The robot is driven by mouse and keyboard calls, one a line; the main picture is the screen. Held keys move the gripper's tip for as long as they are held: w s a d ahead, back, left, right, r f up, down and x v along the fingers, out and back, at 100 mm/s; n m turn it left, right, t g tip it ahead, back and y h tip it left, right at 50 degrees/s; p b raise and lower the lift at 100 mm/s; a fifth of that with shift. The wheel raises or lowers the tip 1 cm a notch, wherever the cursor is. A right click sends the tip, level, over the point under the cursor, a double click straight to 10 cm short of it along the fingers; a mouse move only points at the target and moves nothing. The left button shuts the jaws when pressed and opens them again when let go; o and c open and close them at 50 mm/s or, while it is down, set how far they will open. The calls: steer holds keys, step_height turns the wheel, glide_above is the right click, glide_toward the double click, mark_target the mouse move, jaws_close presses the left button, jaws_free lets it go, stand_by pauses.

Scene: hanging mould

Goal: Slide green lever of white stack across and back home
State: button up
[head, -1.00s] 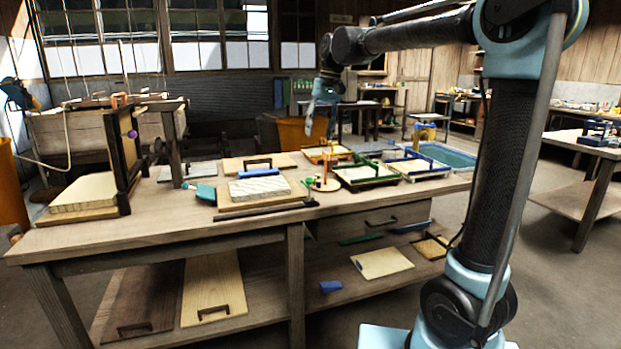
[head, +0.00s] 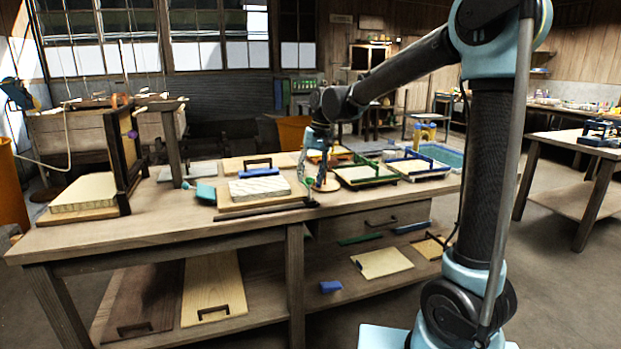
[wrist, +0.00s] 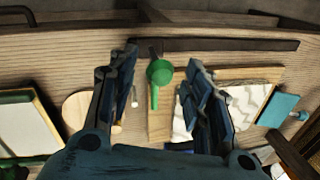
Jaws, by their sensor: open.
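The white stack (head: 258,187), pale with a wavy pattern and a blue strip, lies on a wooden board on the bench. It also shows in the wrist view (wrist: 240,110), right of the fingers and partly hidden by the right one. The green lever (wrist: 158,78), with a round head and thin stem, shows between my open fingers in the wrist view. In the head view the lever (head: 309,182) is a small green spot by the stack's right end. My gripper (wrist: 161,60) is open, one finger on each side of the lever, with no visible contact. In the head view my gripper (head: 313,170) hangs low there.
A round wooden disc (wrist: 77,109) lies left of the fingers. A dark bar (wrist: 215,46) runs along the bench front. Framed trays (head: 365,176) stand to the right in the head view. A teal block (head: 206,192) lies left of the stack.

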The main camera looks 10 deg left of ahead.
steer(key=shift+f, duration=0.35)
steer(key=shift+c, duration=0.3)
jaws_close()
steer(key=shift+a, duration=0.15)
steer(key=shift+s, duration=0.1)
